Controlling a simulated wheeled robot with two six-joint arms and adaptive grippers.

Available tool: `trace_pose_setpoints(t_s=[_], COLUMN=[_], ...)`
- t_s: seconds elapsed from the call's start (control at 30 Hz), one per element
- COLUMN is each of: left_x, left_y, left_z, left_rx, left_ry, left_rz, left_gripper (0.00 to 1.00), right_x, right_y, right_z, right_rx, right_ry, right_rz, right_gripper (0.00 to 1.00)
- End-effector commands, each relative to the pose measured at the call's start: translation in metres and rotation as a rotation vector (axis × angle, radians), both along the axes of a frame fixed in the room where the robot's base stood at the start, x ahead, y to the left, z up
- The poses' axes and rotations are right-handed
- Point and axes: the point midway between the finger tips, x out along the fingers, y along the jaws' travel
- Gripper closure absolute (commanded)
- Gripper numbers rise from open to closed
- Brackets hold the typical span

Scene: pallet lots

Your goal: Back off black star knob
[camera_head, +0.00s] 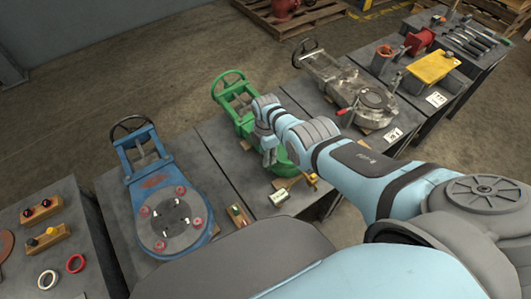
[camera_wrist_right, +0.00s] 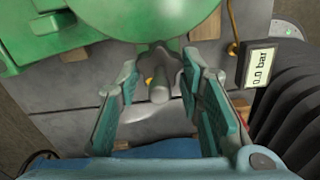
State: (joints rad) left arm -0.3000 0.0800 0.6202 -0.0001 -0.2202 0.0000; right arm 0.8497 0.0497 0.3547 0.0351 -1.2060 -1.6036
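The black star knob (camera_wrist_right: 158,72) shows dark grey in the right wrist view, below the rounded green body of the green valve (camera_wrist_right: 150,15). My right gripper (camera_wrist_right: 162,78) is open, with one finger on each side of the knob. I cannot tell whether either finger touches it. In the head view my right gripper (camera_head: 269,150) points down at the green valve (camera_head: 243,116), and the arm hides part of the valve and the knob. My left gripper is not in view.
A small gauge (camera_wrist_right: 258,66) reading 0.0 bar sits right of the knob; it also shows in the head view (camera_head: 279,197). A blue valve (camera_head: 155,180) stands on the table to the left. A grey metal valve (camera_head: 355,95) stands to the right.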

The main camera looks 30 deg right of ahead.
Motion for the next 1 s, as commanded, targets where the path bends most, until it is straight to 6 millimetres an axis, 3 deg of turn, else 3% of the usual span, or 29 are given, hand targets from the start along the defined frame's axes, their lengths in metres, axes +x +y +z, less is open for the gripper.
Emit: trace_pose_setpoints(t_s=[0.03,0.1,0.57,0.7,0.9,1.0], left_x=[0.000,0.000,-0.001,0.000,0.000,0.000], left_y=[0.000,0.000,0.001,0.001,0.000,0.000], left_z=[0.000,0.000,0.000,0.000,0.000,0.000], left_rx=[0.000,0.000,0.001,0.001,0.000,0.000], left_ry=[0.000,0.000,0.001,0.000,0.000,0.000], left_rz=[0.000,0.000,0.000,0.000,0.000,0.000], left_gripper=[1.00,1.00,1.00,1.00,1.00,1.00], right_x=[0.000,0.000,0.003,0.001,0.001,0.000], right_y=[0.000,0.000,0.000,0.000,0.000,0.000], right_z=[0.000,0.000,0.009,0.029,0.088,0.108], right_rx=[0.000,0.000,0.000,0.000,0.000,0.000], right_ry=[0.001,0.001,-0.004,-0.005,-0.004,-0.002], right_rz=[0.000,0.000,-0.001,-0.001,0.000,-0.001], right_gripper=[0.56,0.47,0.47,0.47,0.47,0.47])
